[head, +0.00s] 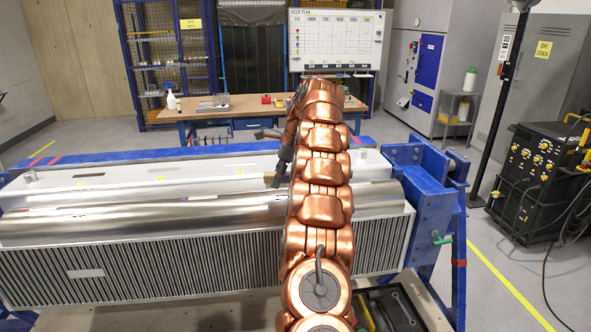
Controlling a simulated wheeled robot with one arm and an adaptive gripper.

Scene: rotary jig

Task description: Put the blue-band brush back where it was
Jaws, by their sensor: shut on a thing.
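My copper-coloured arm reaches away over the jig, and my dark gripper (281,168) shows just left of it, partly hidden by the arm. The gripper points down and is shut on a small tan-brown thing (269,178), which looks like part of a brush. It is at the fingertips, above or at the white trough behind the shiny cylinder; I cannot tell whether it touches anything. No blue band can be made out on it at this size. No other brush is clearly visible.
The long metal cylinder (130,219) lies across the rotary jig, with a blue end stand (430,200) at right. Behind is a white trough (105,178) with yellow marks. A wooden workbench (240,106) stands farther back. A black tray (392,309) sits at the front right.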

